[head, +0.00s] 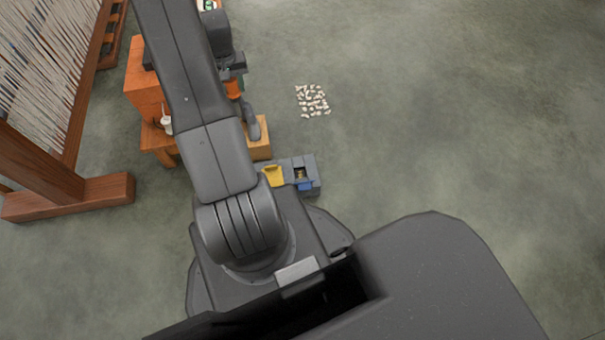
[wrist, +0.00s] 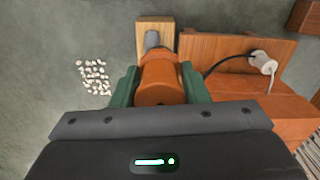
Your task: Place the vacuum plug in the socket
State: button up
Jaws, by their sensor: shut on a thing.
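My gripper (wrist: 160,88) has green fingers and is shut on a rounded orange body (wrist: 162,80), seen also in the head view (head: 233,89). A grey part (wrist: 152,40) extends past the orange body over a pale wooden block (wrist: 144,29); together they look like a hand vacuum. In the head view the grey part (head: 250,121) is by the same block. A white cylindrical piece (wrist: 262,62) with a black cord sits at the wooden bench, right of my gripper and apart from it. I cannot tell whether it is the plug. I cannot make out a socket.
The wooden bench (head: 145,90) stands left of my arm, with a loom (head: 55,180) beyond it. A grey tray (head: 312,173) with yellow and blue items lies near my base. Small pale pieces (head: 312,101) lie on the floor. The floor at right is clear.

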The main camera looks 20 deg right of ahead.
jog(key=s+d+f+m+b, duration=0.1)
jog(key=s+d+f, duration=0.3)
jog(key=f, duration=0.6)
jog(key=s+d+f+m+b, duration=0.1)
jog(key=s+d+f+b, duration=0.2)
jog(key=f, duration=0.8)
jog(key=s+d+f+m+b, duration=0.1)
jog(key=s+d+f, duration=0.6)
jog(key=s+f, duration=0.2)
jog(key=shift+s+d+f+b, duration=0.1)
jog(key=shift+d+f+b, duration=0.1)
jog(key=shift+f, duration=0.3)
jog(key=shift+s+d+f+b, duration=0.1)
jog(key=shift+f+b, duration=0.1)
jog(key=shift+f, duration=0.25)
jog(key=shift+w+f+b, duration=0.1)
jog(key=shift+f+b, duration=0.5)
jog(key=shift+f, duration=1.35)
jog(key=shift+f, duration=0.1)
jog(key=o, duration=1)
notch_tip(320, 180, up, 12)
jog(key=p, duration=0.4)
